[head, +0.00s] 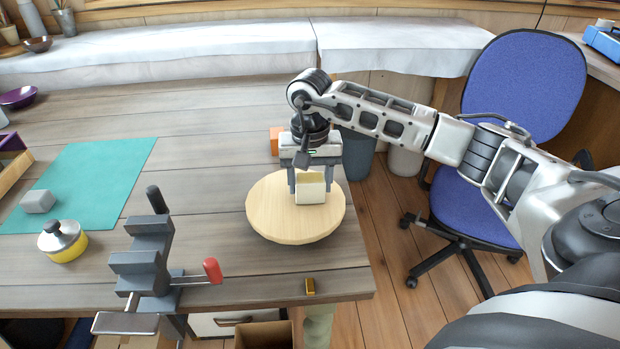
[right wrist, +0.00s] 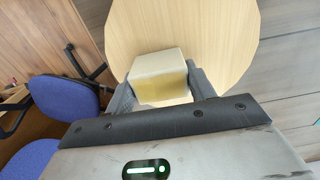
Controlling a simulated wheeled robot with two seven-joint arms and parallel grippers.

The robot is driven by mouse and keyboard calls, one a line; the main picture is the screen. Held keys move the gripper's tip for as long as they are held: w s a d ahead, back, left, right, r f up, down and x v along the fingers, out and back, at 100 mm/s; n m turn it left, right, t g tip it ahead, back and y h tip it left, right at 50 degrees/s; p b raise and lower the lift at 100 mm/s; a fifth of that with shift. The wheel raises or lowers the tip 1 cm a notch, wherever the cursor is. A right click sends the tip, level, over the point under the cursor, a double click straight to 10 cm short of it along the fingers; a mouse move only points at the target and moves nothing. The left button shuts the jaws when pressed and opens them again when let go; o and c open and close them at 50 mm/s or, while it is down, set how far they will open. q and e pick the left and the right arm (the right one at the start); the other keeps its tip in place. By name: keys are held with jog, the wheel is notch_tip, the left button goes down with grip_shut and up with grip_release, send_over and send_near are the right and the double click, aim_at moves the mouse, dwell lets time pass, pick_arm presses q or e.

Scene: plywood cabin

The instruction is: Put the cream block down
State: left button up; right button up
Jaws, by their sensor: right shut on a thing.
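The cream block (head: 311,189) is between the fingers of my right gripper (head: 310,186), which is shut on it. The block is over the round pale wooden board (head: 275,222) near the table's right edge. I cannot tell whether the block touches the board or hangs just above it. In the right wrist view the cream block (right wrist: 158,78) sits between the two fingers, with the round board (right wrist: 215,28) behind it. My left gripper is not in view.
A grey vise (head: 150,258) with a red handle stands at the table's front. A yellow pot (head: 64,246) and a grey block (head: 38,202) are at the left by a teal mat (head: 105,180). An orange block (head: 276,141) is behind the board. A blue chair (head: 525,90) stands right.

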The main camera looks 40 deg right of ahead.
aim_at(310, 178)
jog(key=shift+f, duration=0.15)
jog(key=o, duration=1)
jog(key=shift+r, duration=0.35)
pick_arm(q)
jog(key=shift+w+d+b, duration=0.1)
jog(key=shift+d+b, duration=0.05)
jog(key=shift+b, duration=0.35)
pick_arm(e)
notch_tip(310, 178, up, 12)
jog(key=shift+f, duration=0.15)
